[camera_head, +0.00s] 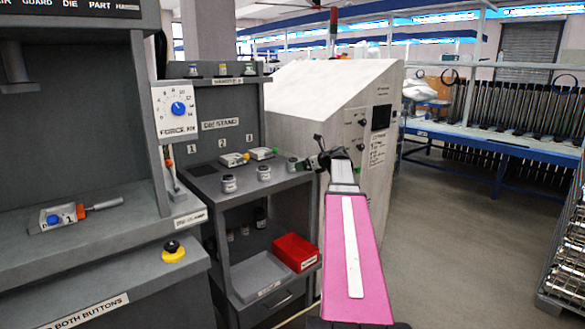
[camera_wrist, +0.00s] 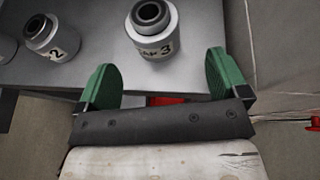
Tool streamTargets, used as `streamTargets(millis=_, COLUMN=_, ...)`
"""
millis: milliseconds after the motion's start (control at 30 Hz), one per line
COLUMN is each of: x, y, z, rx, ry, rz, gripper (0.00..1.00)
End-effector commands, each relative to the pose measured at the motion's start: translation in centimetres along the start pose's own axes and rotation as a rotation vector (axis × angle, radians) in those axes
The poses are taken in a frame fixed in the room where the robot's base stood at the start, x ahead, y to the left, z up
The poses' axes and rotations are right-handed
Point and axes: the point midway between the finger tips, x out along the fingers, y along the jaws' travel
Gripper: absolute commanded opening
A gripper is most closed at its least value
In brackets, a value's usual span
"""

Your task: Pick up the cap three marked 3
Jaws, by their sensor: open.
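Cap three (camera_wrist: 153,45) is a light grey cylinder with a dark-rimmed hole on top and a label ending in 3. It stands upright on the grey shelf top (camera_wrist: 110,74), and in the head view it is the rightmost cap (camera_head: 292,164). My gripper (camera_wrist: 163,75) has two green fingers spread apart with nothing between them. Cap three is just beyond the fingertips, roughly centred between them. In the head view my gripper (camera_head: 312,162) is at the stand's right edge, close beside cap three.
Cap two (camera_wrist: 50,40) stands left of cap three, with another cap (camera_head: 228,183) further left. Behind them lie small die parts (camera_head: 234,159) below the numbered back panel. A red bin (camera_head: 295,252) and a grey tray (camera_head: 262,275) sit on the lower shelf.

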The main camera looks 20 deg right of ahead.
Motion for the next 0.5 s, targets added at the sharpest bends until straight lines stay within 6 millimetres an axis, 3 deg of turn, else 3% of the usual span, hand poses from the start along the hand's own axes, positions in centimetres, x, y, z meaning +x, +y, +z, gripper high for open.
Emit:
streamTargets(millis=267, x=2.1, y=0.1, z=0.2, rx=-0.001, ry=0.0, rz=0.001, gripper=0.93)
streamTargets(millis=500, x=5.4, y=0.4, z=0.7, rx=-0.001, ry=0.001, rz=0.002, gripper=0.93)
